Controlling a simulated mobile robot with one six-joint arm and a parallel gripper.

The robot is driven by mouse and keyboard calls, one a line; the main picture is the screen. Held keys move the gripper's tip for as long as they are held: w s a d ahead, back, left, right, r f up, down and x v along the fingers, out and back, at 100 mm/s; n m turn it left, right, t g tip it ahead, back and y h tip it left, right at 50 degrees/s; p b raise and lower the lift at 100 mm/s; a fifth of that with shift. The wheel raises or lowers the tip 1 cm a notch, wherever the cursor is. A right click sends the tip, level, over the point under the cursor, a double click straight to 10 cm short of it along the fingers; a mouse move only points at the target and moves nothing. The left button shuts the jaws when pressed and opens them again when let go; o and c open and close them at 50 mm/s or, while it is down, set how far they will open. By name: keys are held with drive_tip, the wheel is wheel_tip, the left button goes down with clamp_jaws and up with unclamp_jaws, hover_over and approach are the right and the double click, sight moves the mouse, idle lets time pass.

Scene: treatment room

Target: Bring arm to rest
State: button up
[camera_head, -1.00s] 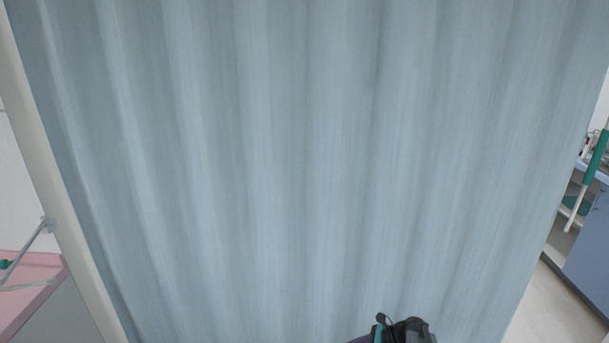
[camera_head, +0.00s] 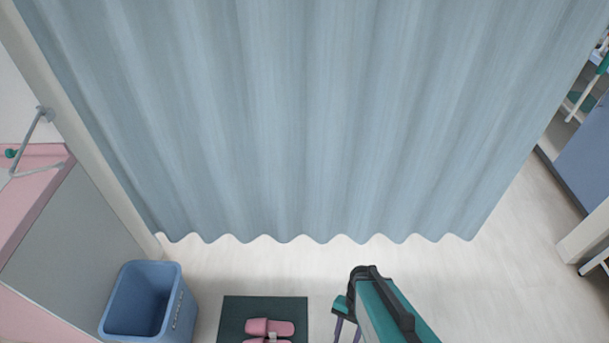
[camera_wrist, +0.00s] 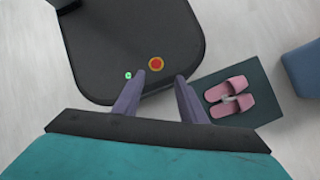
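My gripper (camera_wrist: 160,82) points down in the wrist view, its two purple-grey fingers apart with nothing between them. Past the fingertips is the dark top of my own base, with a red button and a small green light. In the head view my teal arm reaches up from the bottom edge, right of centre, and the fingers (camera_head: 347,330) show only partly beside it.
A blue curtain (camera_head: 300,120) hangs ahead. A blue bin (camera_head: 180,310) stands at lower left. Pink slippers (camera_head: 270,327) lie on a dark mat (camera_head: 232,312), left of my arm. A pink-topped cabinet (camera_head: 75,240) is left. Floor (camera_head: 500,290) is clear at right.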

drive_tip(key=shift+s+d+r+n+h, duration=0.1)
drive_tip(key=shift+d+n+h, duration=0.2)
drive_tip(key=shift+d+n, duration=0.55)
drive_tip(key=shift+s+d+r+n+h, duration=0.15)
drive_tip(key=shift+d+n+h, duration=0.2)
drive_tip(key=shift+n, duration=0.95)
drive_tip(key=shift+s+d+r+n+h, duration=0.1)
drive_tip(key=shift+d+n+h, duration=0.15)
drive_tip(key=shift+d+n, duration=0.6)
